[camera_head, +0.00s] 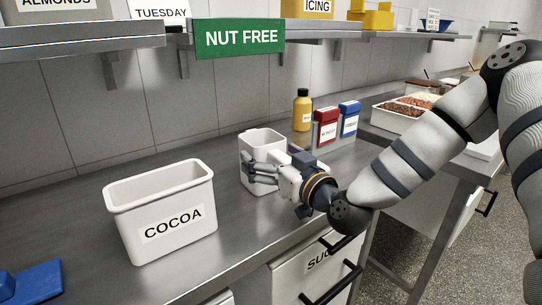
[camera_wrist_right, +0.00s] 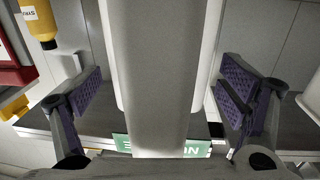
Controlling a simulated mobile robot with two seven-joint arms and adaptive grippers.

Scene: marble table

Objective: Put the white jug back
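The white jug (camera_head: 262,143) stands upright on the grey counter (camera_head: 95,265), right of the cocoa bin, partly hidden by my right gripper (camera_head: 262,170). My right gripper is at the jug's near side with its fingers spread. In the right wrist view, a broad white upright part of the jug, seemingly its handle (camera_wrist_right: 158,80), runs between the two purple finger pads. The pads stand apart with gaps beside that part, so the gripper looks open around it. My left gripper is in neither view.
A white COCOA bin (camera_head: 165,215) stands to the left. A yellow bottle (camera_head: 302,110), a red box (camera_head: 326,127) and a blue box (camera_head: 349,119) stand behind right. A shelf with a NUT FREE sign (camera_head: 240,38) hangs above. A blue object (camera_head: 32,283) lies at lower left.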

